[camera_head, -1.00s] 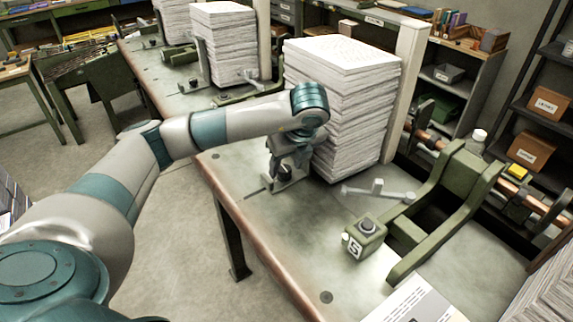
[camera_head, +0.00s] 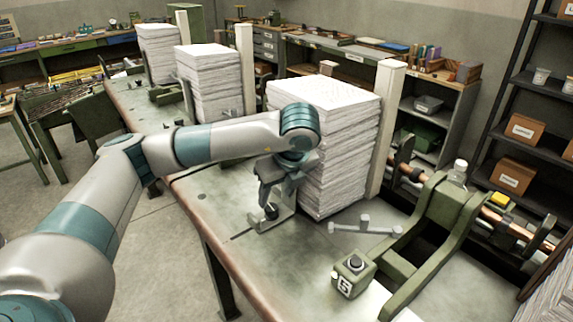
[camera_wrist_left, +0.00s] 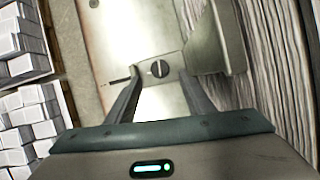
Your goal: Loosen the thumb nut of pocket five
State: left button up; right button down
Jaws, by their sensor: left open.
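A dark round thumb nut (camera_head: 270,211) sits on a small metal bracket plate (camera_head: 281,221) beside the tall paper stack (camera_head: 345,150). A slot lies beside it on the table. My left gripper (camera_head: 269,196) is open and points down over the nut. In the left wrist view, the slotted nut (camera_wrist_left: 160,68) shows just beyond and between the spread fingertips (camera_wrist_left: 162,82), with no finger visibly touching it. A green block marked 5 (camera_head: 346,285), with a dark knob on top, stands nearer on the table. My right gripper is not in view.
The paper stack rises close beside my left gripper. A grey lever (camera_head: 364,228) and a green frame (camera_head: 440,225) stand to the right. More paper stacks (camera_head: 210,85) stand farther along the table. The table (camera_head: 225,200) is clear at its left edge.

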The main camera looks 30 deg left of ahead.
pick_arm(q)
jog(key=b+v, duration=0.1)
jog(key=v, duration=1.1)
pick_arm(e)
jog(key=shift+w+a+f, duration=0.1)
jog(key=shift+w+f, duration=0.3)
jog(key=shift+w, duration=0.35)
